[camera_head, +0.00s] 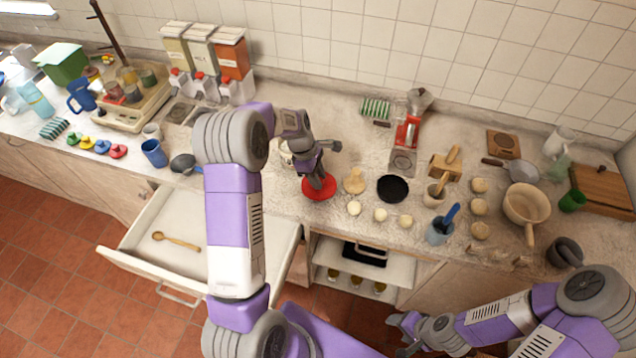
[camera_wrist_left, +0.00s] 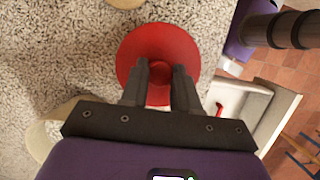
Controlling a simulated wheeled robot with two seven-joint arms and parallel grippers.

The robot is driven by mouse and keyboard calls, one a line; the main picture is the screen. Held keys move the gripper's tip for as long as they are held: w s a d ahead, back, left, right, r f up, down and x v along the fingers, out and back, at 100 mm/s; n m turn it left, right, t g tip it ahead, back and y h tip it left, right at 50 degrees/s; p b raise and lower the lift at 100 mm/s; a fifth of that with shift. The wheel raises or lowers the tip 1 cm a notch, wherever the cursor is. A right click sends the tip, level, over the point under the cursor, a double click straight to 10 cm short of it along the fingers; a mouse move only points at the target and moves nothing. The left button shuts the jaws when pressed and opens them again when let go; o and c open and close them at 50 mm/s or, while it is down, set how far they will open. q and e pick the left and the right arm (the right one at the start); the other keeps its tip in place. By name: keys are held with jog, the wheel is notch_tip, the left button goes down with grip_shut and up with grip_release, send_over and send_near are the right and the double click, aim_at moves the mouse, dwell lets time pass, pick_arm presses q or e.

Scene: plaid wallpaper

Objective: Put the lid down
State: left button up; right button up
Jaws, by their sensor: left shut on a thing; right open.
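The lid (camera_head: 319,187) is a round red disc at the front part of the counter, in the middle of the head view. My left gripper (camera_head: 316,176) is above it, with its fingers shut on the lid's middle. I cannot tell whether the lid touches the counter. My right gripper (camera_head: 402,336) is open and empty, low in front of the counter.
A wooden piece (camera_head: 354,181) and a black round thing (camera_head: 392,189) sit just right of the lid. Several pale round pieces (camera_head: 380,215) lie nearby. An open drawer (camera_head: 140,262) with a wooden spoon (camera_head: 176,241) juts out at left. Dispensers (camera_head: 201,60) stand behind.

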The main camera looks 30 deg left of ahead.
pick_arm(q)
jog(key=shift+f, duration=1.7)
jog(key=shift+f, duration=0.15)
jog(key=o, duration=1)
jog(key=shift+r, duration=0.3)
jog(key=v, duration=1.1)
jog(key=shift+a+r+p, duration=0.2)
jog(key=shift+r+p, duration=0.15)
